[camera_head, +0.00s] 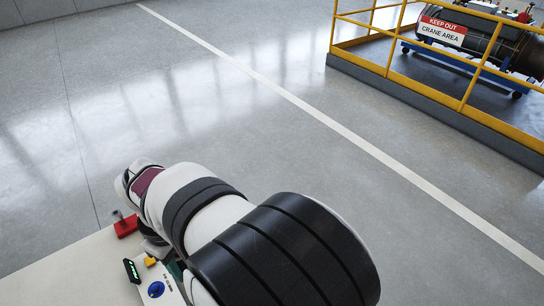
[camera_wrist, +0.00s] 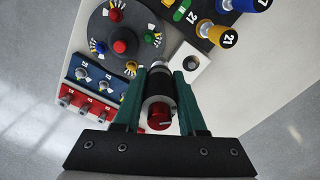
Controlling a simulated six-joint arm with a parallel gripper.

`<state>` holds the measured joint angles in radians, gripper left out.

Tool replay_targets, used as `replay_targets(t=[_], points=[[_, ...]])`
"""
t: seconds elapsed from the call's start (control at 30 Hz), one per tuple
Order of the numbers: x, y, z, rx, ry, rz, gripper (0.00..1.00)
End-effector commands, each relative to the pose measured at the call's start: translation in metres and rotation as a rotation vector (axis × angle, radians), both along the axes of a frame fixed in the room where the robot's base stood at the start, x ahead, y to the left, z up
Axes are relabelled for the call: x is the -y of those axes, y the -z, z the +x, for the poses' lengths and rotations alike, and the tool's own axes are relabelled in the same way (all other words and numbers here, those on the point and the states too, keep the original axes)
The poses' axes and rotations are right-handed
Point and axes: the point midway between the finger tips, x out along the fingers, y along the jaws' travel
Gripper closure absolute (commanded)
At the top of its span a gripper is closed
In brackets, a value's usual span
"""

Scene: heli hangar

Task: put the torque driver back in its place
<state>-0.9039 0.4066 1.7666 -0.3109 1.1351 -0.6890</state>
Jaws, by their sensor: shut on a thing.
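In the wrist view, my gripper (camera_wrist: 162,78) is shut, its two green fingers on either side of the torque driver (camera_wrist: 158,86). The driver is a dark and grey cylinder with a red knurled end facing the camera. Its far end is hidden behind its own body and the fingers. A small white block with a round dark hole (camera_wrist: 190,64) lies just beyond the right fingertip. I cannot tell whether the driver touches anything below it.
A dark round plate (camera_wrist: 124,36) with a red knob and several coloured pieces stands left of the driver. Blue (camera_wrist: 91,73) and red (camera_wrist: 84,104) racks lie beside it. Yellow railing (camera_head: 461,104) is far off.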

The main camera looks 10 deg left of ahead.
Motion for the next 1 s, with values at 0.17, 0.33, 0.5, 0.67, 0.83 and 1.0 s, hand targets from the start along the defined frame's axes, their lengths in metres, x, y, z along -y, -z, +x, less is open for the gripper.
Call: replay_targets(t=[0.17, 0.33, 0.5, 0.67, 0.83, 1.0], points=[[-0.040, 0.023, -0.052, -0.002, -0.226, 0.002, 1.00], [-0.049, 0.033, -0.067, -0.001, -0.288, 0.003, 1.00], [-0.049, 0.050, -0.066, -0.002, -0.287, 0.002, 1.00], [-0.049, 0.066, -0.066, -0.003, -0.285, 0.002, 1.00], [-0.049, 0.073, -0.066, -0.001, -0.284, 0.003, 1.00], [-0.049, 0.074, -0.066, -0.001, -0.284, 0.004, 1.00]])
